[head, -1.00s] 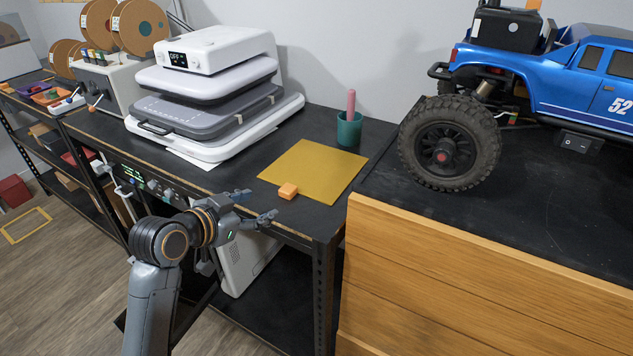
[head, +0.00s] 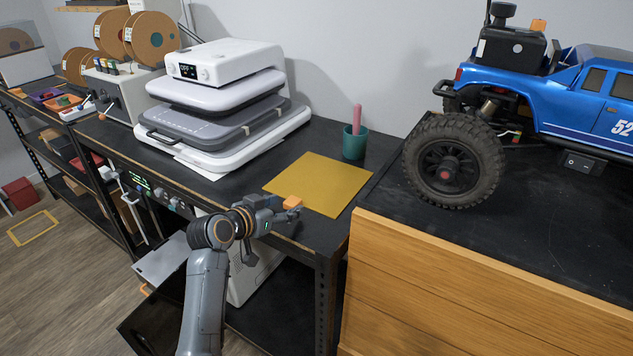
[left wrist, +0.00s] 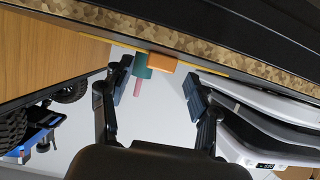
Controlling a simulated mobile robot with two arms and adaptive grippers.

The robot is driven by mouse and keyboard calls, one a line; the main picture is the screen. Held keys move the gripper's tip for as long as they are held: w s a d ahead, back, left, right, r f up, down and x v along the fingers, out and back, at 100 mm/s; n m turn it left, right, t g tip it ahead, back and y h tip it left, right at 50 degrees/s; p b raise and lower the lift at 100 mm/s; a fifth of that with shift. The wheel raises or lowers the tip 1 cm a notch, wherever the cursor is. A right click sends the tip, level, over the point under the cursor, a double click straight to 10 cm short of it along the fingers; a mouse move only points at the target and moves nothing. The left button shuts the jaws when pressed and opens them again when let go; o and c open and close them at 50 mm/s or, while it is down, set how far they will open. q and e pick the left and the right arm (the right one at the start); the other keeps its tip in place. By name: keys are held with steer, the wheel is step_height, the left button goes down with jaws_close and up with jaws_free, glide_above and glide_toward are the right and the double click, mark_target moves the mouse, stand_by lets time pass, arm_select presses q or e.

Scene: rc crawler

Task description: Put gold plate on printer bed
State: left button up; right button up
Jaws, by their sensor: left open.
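The gold plate (head: 322,184) is a thin flat square lying on the black workbench near its front right corner. A small orange block (head: 292,202) sits at its front edge. My left gripper (head: 284,218) is open and empty, right in front of the block and plate edge. In the left wrist view, the plate's edge (left wrist: 205,69) shows as a thin yellow line, with the orange block (left wrist: 162,63) ahead between the spread fingers (left wrist: 156,88). I cannot clearly identify the printer bed. My right gripper is not in view.
A white heat press (head: 225,100) stands left of the plate. A teal cup (head: 355,143) with a pink stick stands behind it. A wooden-fronted bench (head: 450,280) with a blue crawler truck (head: 570,95) rises at right. A grey panel (head: 162,258) juts out below the workbench.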

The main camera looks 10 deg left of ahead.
arm_select(q)
steer(key=x, duration=0.2)
steer(key=shift+w+d+f, duration=0.15)
steer(key=shift+w, duration=0.15)
steer(key=shift+c, duration=1.1)
jaws_close()
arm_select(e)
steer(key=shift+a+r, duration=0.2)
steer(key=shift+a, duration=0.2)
arm_select(q)
steer(key=shift+r, duration=0.2)
